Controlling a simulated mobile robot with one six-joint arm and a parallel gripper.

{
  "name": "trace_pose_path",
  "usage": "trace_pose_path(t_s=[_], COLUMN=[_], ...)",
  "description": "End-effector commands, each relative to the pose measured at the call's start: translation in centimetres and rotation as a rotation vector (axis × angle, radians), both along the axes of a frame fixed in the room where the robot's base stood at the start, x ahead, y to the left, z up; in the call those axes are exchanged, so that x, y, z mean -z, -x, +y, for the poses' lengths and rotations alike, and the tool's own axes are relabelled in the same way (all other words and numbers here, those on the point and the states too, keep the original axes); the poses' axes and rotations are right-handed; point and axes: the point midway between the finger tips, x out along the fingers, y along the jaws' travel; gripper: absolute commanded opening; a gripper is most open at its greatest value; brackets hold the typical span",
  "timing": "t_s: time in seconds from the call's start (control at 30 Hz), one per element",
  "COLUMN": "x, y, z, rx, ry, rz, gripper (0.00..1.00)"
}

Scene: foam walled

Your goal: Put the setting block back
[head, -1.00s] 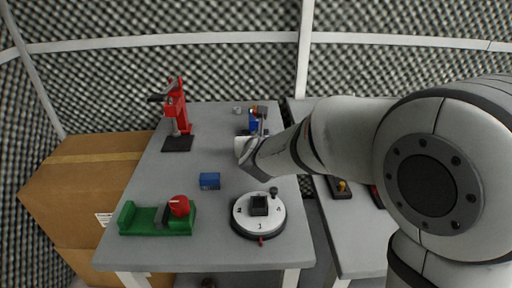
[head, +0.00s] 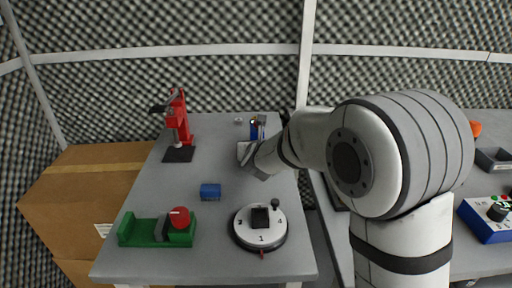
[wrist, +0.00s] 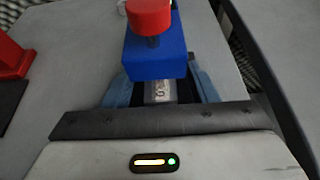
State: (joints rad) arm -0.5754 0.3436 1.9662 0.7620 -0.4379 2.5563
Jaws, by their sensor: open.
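In the wrist view, my gripper (wrist: 160,95) is open, its bluish fingers spread to either side. Between them is a small silver block (wrist: 160,90) with a dark engraved mark that may be a number; it may be the setting block. Just beyond it is a blue fixture (wrist: 155,55) with a red knob (wrist: 149,17) on top. I cannot tell whether the fingers touch anything. In the head view, my gripper (head: 248,152) is at the table's far right, beside the blue fixture (head: 254,130), partly hidden by my arm.
A blue block (head: 210,191) lies mid-table. A red press (head: 178,118) stands far left, a green fixture with a red knob (head: 146,231) near left, and a round numbered dial (head: 244,237) near right. A second table on the right holds a blue control box (head: 487,222).

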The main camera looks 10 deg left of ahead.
Motion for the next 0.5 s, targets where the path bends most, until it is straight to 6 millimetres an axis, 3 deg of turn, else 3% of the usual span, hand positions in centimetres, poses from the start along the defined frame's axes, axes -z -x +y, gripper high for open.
trace_pose_path(t_s=[0.27,0.5], x=[0.01,0.01], y=[-0.10,-0.08], z=[0.05,0.07], rx=[0.000,-0.001], ry=[0.000,-0.001], rz=[-0.001,-0.001], gripper=[0.53,0.34])
